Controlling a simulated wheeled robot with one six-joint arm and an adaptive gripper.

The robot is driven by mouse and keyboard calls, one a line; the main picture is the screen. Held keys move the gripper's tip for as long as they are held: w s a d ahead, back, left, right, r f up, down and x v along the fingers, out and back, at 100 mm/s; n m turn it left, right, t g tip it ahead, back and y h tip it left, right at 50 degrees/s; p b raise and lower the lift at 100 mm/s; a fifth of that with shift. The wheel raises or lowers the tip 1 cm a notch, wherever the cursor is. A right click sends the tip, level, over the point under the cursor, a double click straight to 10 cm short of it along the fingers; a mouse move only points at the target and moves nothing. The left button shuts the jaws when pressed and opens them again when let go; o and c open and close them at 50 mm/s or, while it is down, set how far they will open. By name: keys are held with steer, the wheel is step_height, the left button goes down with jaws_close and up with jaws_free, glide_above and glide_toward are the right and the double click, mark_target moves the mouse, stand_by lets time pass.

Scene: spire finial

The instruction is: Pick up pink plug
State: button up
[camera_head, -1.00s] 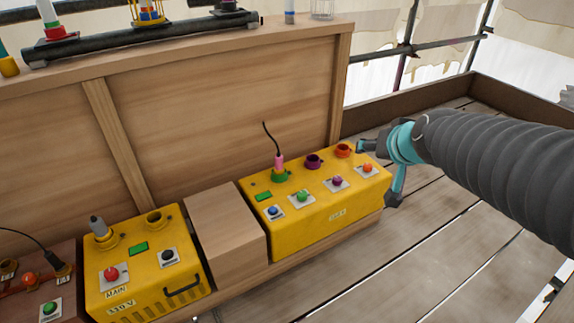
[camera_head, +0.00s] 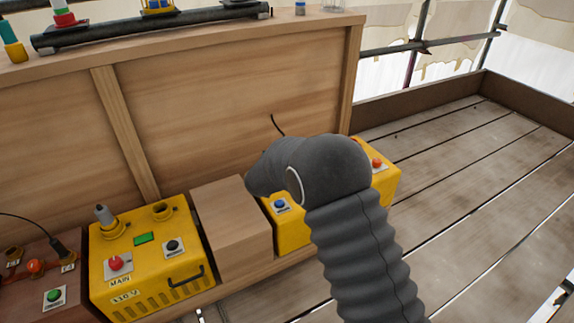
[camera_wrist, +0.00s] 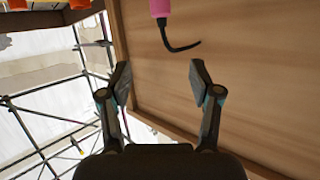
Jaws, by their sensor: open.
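The pink plug (camera_wrist: 161,8) shows at the top edge of the wrist view, with a bent black cable (camera_wrist: 182,45) coming out of it. Its upper part is cut off by the frame. My gripper (camera_wrist: 160,78) is open and empty, its two fingers spread apart below the plug and cable in that view. In the head view my arm hides the plug and my gripper; only the tip of the black cable (camera_head: 277,124) shows above the arm. The right yellow box (camera_head: 290,235) is mostly covered by my arm.
A wooden panel (camera_head: 230,100) stands behind the boxes. A wooden block (camera_head: 230,225) sits between the right box and the left yellow box (camera_head: 150,255), which bears a grey plug (camera_head: 104,215). The plank floor (camera_head: 480,200) at the right is clear.

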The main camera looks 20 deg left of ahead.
step_height(320, 180, down, 5)
steer(key=s+a+h, duration=0.1)
steer(key=a, duration=0.1)
steer(key=shift+t, duration=0.3)
steer(key=x, duration=0.8)
steer(key=shift+w, duration=0.2)
steer(key=w, duration=0.1)
steer(key=w+f, duration=0.1)
steer(key=w+b, duration=0.1)
steer(key=shift+w+d+f, duration=0.25)
steer(key=shift+f, duration=0.05)
steer(key=shift+w+a+f, duration=0.1)
steer(key=shift+w, duration=0.6)
jaws_close()
